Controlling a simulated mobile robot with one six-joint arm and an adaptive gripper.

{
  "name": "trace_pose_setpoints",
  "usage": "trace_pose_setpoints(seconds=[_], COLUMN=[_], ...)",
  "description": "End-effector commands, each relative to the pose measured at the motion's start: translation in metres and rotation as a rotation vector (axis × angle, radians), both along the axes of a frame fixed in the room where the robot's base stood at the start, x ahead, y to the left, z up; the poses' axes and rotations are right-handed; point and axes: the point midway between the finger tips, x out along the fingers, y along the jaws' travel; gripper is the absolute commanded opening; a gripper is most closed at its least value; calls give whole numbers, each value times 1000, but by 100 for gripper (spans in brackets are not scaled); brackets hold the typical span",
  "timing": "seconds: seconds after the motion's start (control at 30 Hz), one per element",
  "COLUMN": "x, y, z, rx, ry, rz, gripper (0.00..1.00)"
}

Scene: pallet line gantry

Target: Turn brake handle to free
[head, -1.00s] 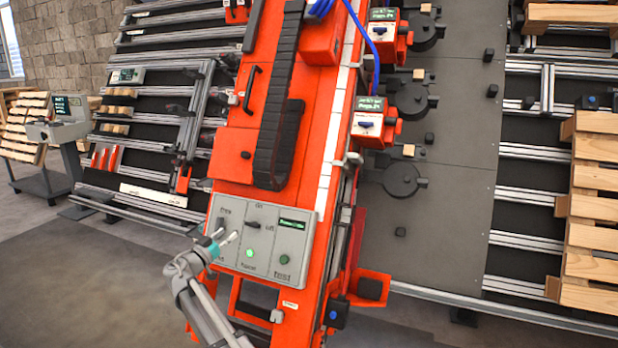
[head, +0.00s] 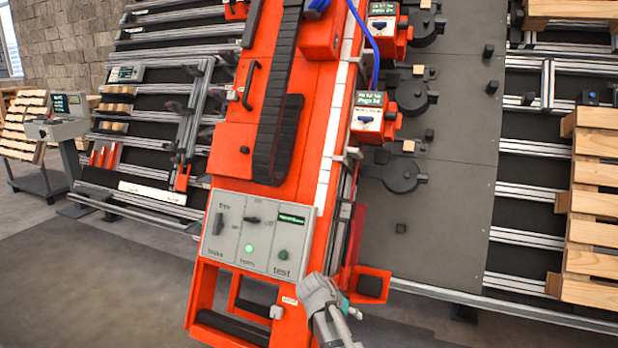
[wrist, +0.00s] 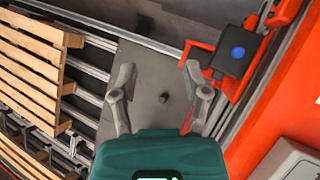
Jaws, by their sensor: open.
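The grey control panel (head: 262,240) is on the front of the orange gantry beam in the head view. At its left is a dark handle (head: 219,223), standing roughly upright between a small label above, perhaps "free", and one below, perhaps "brake". A second dark switch (head: 252,220) in the middle lies nearly level. My gripper (wrist: 158,72) is open and empty in the wrist view, its fingers apart. In the head view my wrist is below and right of the panel, away from the handle; its fingertips are hard to make out there.
The panel has a lit green button (head: 248,249), a dark green button (head: 283,254) and a small display (head: 291,218). A black box with a blue button (wrist: 237,53) is near my right finger in the wrist view. Wooden pallets (head: 594,210) are at the right.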

Motion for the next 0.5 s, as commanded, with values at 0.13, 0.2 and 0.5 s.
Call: trace_pose_setpoints(seconds=[0.13,0.2,0.5], x=[-52,-72,-129], y=[-31,-40,-53], z=[-23,-32,-49], rx=[131,198,411], ry=[154,217,357], rz=[39,68,188], gripper=[60,60,60])
